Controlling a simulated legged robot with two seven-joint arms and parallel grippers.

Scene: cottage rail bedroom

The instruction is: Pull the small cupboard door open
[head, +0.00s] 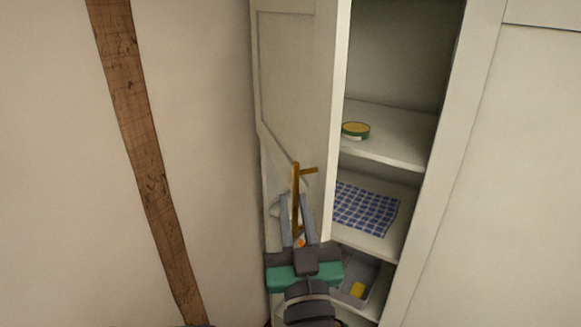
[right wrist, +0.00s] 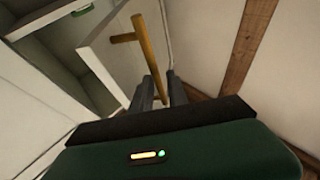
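The small cupboard door (head: 293,85) is a pale cream panel. It stands swung open to the left of the cupboard opening and also shows in the right wrist view (right wrist: 112,50). Its handle (head: 296,178) is a thin brass-coloured bar with a short post, also seen in the right wrist view (right wrist: 145,50). My right gripper (head: 297,212) is at the lower part of the handle, with the bar between its two fingers; it looks shut on it. The finger contact is partly hidden. My left gripper is not in view.
The open cupboard has shelves (head: 390,140) with a green-rimmed yellow-topped tin (head: 355,130), a blue checked cloth (head: 364,208) and a grey bin (head: 358,268) holding something yellow. A plain wall (head: 205,120) with a wooden beam (head: 140,130) lies left of the door. A white panel (head: 500,180) stands at right.

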